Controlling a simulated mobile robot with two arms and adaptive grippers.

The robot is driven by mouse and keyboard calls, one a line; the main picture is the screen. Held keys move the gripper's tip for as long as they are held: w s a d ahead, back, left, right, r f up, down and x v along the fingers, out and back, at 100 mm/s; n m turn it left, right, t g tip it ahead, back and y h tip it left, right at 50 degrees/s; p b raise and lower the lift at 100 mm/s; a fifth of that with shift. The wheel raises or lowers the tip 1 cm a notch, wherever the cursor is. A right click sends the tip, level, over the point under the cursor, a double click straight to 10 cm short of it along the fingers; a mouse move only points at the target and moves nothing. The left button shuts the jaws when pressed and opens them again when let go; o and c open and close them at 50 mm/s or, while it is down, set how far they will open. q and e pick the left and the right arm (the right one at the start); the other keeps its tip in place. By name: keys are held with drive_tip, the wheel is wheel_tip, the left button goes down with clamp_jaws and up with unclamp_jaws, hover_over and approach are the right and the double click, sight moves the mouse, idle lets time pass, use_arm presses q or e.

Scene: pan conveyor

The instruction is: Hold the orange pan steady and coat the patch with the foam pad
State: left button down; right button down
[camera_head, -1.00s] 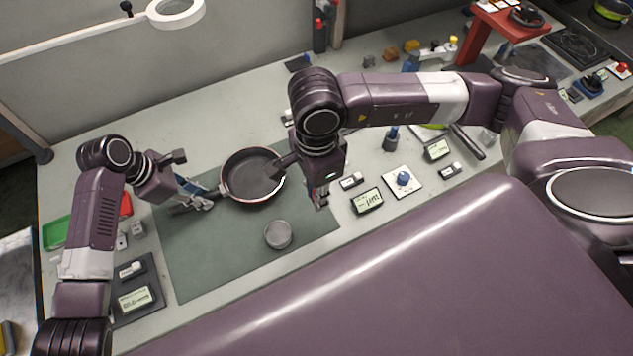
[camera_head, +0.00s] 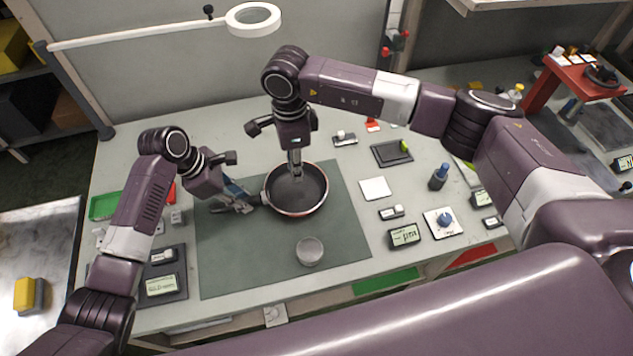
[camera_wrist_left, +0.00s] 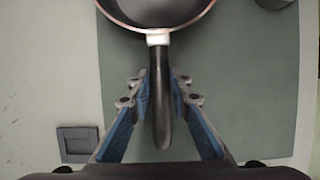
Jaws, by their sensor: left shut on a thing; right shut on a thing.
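The pan (camera_head: 298,206) is dark inside with an orange-red rim and sits on the green mat (camera_head: 240,270). My left gripper (camera_head: 250,204) is shut on its dark handle, left of the pan. In the left wrist view the handle (camera_wrist_left: 160,120) lies between the fingers (camera_wrist_left: 160,85), and the pan's near part (camera_wrist_left: 160,12) shows at the top. My right gripper (camera_head: 296,172) points down over the far part of the pan's inside. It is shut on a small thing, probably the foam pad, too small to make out. I cannot tell whether it touches the pan. No patch is discernible.
A round grey tub (camera_head: 310,251) stands on the mat in front of the pan. A white square plate (camera_head: 375,188), a display (camera_head: 404,236) and a blue-knobbed device (camera_head: 444,222) stand to the right. A scale-like device (camera_head: 161,286) is at left. The mat's front left is clear.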

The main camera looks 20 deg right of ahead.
sight(294, 188)
drive_tip(key=shift+w+a+f, duration=0.15)
drive_tip(key=shift+w+f, duration=0.1)
drive_tip(key=shift+f, duration=1.05)
drive_tip(key=shift+w+a+f, duration=0.2)
drive_tip(key=shift+w+f, duration=0.1)
drive_tip(key=shift+f, duration=1)
drive_tip(key=shift+w+a+f, duration=0.15)
drive_tip(key=shift+w+f, duration=0.1)
drive_tip(key=shift+f, duration=1.05)
drive_tip(key=shift+s, duration=1.85)
drive_tip(key=w, duration=0.3)
drive_tip(key=shift+w, duration=0.2)
drive_tip(key=shift+w+d, duration=0.2)
drive_tip(key=shift+w, duration=0.05)
drive_tip(key=shift+s+d, duration=0.1)
drive_tip(key=shift+s, duration=1.7)
drive_tip(key=shift+w, duration=1.75)
wheel_tip(294, 188, up, 8)
use_arm(q)
drive_tip(key=c, duration=1.7)
unclamp_jaws()
